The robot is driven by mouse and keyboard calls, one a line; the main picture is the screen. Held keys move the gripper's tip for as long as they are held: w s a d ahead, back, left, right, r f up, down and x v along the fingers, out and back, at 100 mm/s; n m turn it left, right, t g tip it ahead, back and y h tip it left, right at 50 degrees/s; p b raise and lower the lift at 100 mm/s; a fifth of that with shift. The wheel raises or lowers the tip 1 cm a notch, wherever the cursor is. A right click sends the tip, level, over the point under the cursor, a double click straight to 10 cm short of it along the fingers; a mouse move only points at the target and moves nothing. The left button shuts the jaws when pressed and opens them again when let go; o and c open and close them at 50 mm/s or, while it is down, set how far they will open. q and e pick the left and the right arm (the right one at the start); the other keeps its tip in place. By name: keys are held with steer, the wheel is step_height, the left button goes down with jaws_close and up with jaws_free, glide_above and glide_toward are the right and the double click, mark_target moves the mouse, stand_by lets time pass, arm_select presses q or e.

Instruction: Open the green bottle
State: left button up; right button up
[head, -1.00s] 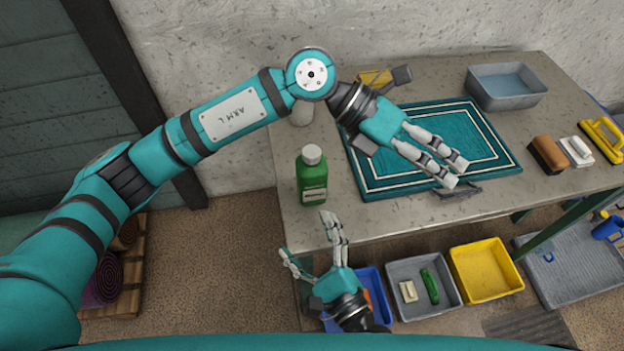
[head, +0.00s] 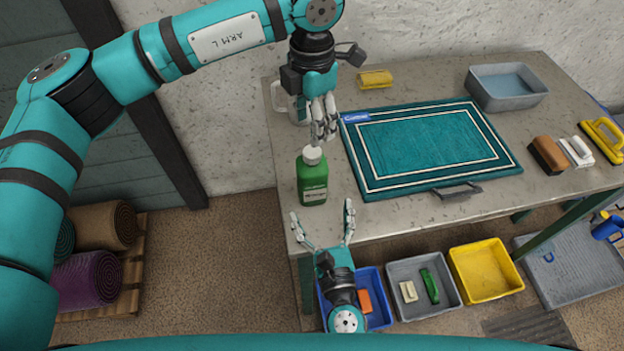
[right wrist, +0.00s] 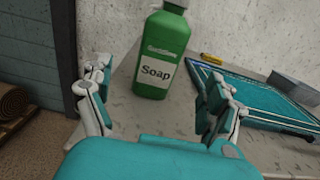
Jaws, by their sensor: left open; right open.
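The green bottle (head: 312,184) with a white cap (head: 312,155) stands upright near the left end of the table. In the right wrist view the bottle (right wrist: 161,55) shows a white "Soap" label, and its top is cut off by the picture edge. My left gripper (head: 324,135) points down just above and behind the cap; its fingers look close together but open, and I cannot tell whether they touch the cap. My right gripper (head: 322,222) is open and empty in front of the bottle, its fingers spread to either side with the bottle beyond them; it also shows in the right wrist view (right wrist: 158,92).
A teal rug (head: 430,145) lies right of the bottle. A yellow sponge (head: 375,79), grey basin (head: 507,86) and brushes (head: 548,154) are on the table (head: 400,222). Bins (head: 485,272) stand below the front edge.

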mark_target(312, 178)
steer(key=w, duration=0.3)
steer(key=w+a, duration=0.1)
steer(key=w, duration=0.2)
steer(key=w+a, duration=0.1)
steer(key=w, duration=0.2)
steer(key=shift+w, duration=0.4)
